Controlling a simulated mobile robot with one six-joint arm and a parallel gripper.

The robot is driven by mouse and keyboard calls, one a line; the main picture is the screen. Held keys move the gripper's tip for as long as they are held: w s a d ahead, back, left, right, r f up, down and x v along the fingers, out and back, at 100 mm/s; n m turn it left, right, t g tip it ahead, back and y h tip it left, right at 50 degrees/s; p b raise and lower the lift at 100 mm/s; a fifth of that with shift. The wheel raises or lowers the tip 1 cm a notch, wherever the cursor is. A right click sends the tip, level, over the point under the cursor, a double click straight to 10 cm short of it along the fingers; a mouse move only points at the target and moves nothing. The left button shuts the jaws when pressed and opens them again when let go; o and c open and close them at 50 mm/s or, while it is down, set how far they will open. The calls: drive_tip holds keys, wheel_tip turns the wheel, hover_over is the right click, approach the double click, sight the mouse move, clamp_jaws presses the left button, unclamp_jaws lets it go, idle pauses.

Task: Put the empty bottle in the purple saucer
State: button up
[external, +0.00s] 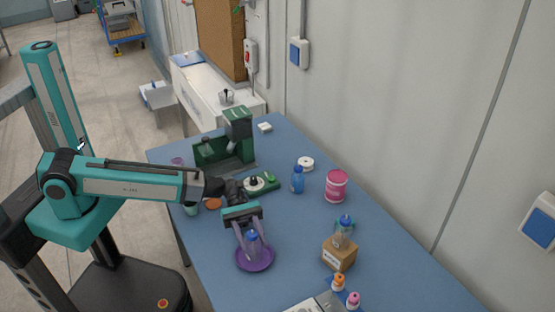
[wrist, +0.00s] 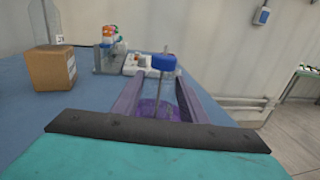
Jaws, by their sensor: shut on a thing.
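My gripper (external: 251,240) is shut on a clear bottle with a blue cap (external: 252,250). The bottle is upright, and its body looks see-through, with a thin tube inside. The purple saucer (external: 241,264) lies on the blue table, directly under the bottle. I cannot tell whether the bottle's base touches the saucer. In the wrist view the blue cap of the bottle (wrist: 164,62) stands between the two purple fingers of my gripper (wrist: 156,90). Part of the purple saucer (wrist: 172,111) shows behind and between the fingers.
A cardboard box (external: 339,257) with a clear, blue-topped bottle (external: 346,228) stands to the right of the saucer. A blue bottle (external: 297,181), a pink tub (external: 336,187) and a green machine (external: 237,150) stand farther back. Small orange- and pink-capped bottles (external: 339,283) are at the near edge.

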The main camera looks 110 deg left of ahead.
drive_tip(key=shift+f, duration=0.15)
drive_tip(key=o, duration=1)
drive_tip(key=shift+b+v, duration=1.05)
drive_tip(key=shift+v, duration=4.95)
drive_tip(key=shift+r, duration=0.2)
